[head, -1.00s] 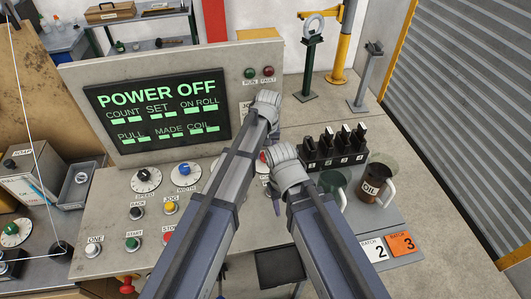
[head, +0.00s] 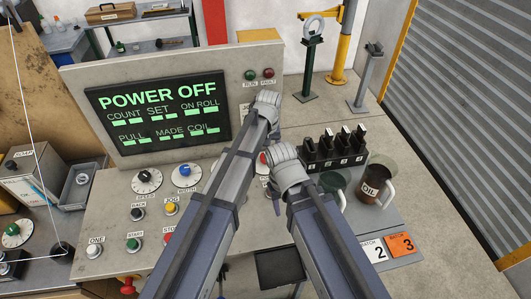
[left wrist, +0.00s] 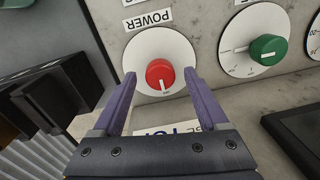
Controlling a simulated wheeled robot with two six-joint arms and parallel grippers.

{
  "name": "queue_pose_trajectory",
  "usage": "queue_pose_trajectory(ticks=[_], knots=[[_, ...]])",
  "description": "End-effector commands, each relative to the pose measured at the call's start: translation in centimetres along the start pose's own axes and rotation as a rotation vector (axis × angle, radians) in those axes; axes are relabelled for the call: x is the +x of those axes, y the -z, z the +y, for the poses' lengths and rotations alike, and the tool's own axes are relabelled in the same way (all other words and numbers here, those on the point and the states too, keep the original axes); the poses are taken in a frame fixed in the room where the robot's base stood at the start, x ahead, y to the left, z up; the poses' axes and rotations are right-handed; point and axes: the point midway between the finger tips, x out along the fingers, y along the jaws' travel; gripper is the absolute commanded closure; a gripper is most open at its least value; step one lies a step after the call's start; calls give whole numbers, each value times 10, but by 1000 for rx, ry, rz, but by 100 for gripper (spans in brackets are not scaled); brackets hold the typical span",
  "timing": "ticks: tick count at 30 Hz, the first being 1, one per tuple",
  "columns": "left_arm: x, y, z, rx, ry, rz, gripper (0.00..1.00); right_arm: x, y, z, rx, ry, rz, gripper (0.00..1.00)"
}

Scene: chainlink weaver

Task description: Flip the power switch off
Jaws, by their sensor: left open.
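The power switch is a red knob (left wrist: 160,73) on a white round plate under an upside-down POWER label in the left wrist view. Its white pointer line aims down toward small lettering. My left gripper (left wrist: 160,82) is open, its two purple fingers on either side of the knob; I cannot tell whether they touch it. In the head view the red knob (head: 262,158) shows only partly between my arms. The screen (head: 160,112) reads POWER OFF. My right arm's gripper is mostly hidden, and its jaws cannot be made out.
A green knob (left wrist: 268,49) sits beside the red one. Black switch blocks (head: 334,150) and an oil mug (head: 374,186) stand right of my arms. Several buttons and dials fill the panel's left side. Batch cards (head: 400,245) lie at the right.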

Motion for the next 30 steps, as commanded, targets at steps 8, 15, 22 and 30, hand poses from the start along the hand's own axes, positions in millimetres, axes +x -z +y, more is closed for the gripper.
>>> queue_pose_trajectory(ticks=[8,15,22,30], knots=[[-36,0,0,0,0,0,24,-36,-2,3,0,0,0,50],[-66,0,0,-1,0,0,24,-66,-4,6,5,1,0,50],[-72,0,0,-1,0,0,24,-72,-4,7,8,2,0,50],[-71,0,0,-1,0,0,24,-70,-4,6,8,2,0,50]])
